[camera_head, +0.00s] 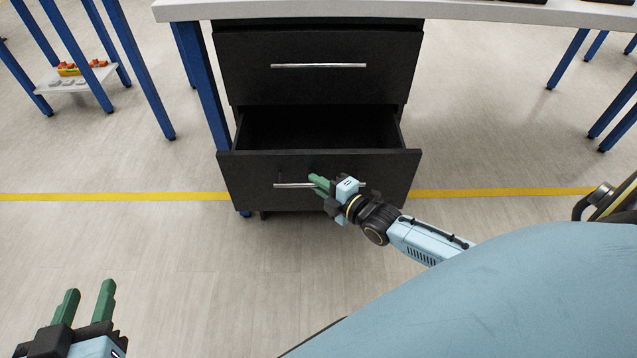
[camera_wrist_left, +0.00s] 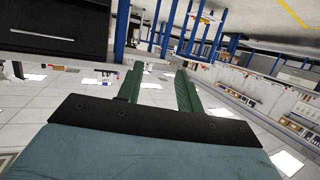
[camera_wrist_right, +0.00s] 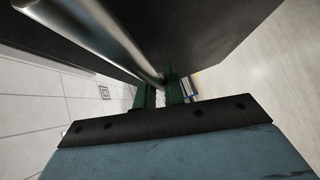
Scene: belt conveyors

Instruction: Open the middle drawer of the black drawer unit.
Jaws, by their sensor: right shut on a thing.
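The black drawer unit (camera_head: 318,45) stands under a white table. Two drawer fronts with bar handles show. The upper drawer (camera_head: 250,85) is shut. The drawer below it (camera_head: 250,168) is pulled out, and its dark inside shows; its front hides what lies beneath. My right gripper (camera_head: 318,183) is shut on the handle (camera_head: 290,185) of this open drawer. In the right wrist view the silver handle (camera_wrist_right: 115,38) runs down to the green fingers. My left gripper (camera_head: 90,290) is open and empty, low at the left, away from the unit.
The white tabletop (camera_head: 470,12) with blue legs (camera_head: 203,90) spans above the unit. A low shelf (camera_head: 80,80) with orange items stands at the far left. A yellow line (camera_head: 110,197) crosses the floor. The floor in front of the unit is clear at left.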

